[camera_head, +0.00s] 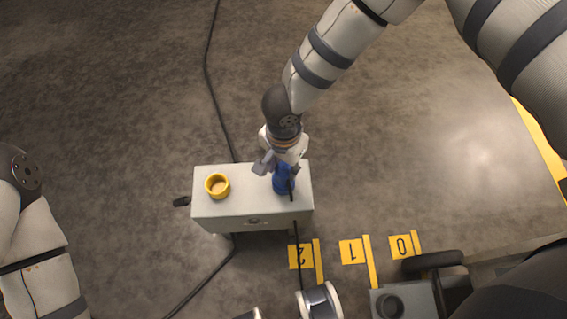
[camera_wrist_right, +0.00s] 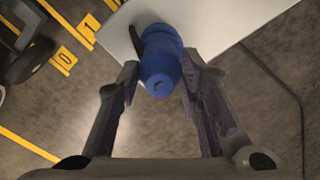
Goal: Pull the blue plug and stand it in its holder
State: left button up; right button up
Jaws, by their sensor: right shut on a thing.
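The blue plug (camera_head: 284,184) is at the right end of the white box, with a dark strip on its side. My right gripper (camera_head: 279,167) is shut on it from the far side. In the right wrist view, the blue plug (camera_wrist_right: 161,62) is between the fingertips of my right gripper (camera_wrist_right: 160,75). What is under the plug is hidden, and I cannot tell whether it is clear of the box. The yellow ring-shaped holder (camera_head: 217,186) is on the left part of the box top and looks empty. My left gripper is out of view.
The white box (camera_head: 250,205) stands on the grey floor (camera_head: 120,120). A black cable (camera_head: 208,75) runs behind it and others leave its front. Yellow number markers (camera_head: 351,252) and a spool (camera_head: 319,302) are in front. The box top between holder and plug is clear.

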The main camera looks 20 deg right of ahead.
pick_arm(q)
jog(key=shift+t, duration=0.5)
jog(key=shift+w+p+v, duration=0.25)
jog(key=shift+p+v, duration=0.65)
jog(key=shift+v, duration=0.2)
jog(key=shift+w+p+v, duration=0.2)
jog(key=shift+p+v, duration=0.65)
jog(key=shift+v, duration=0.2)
pick_arm(e)
jog(key=shift+r, duration=3.6)
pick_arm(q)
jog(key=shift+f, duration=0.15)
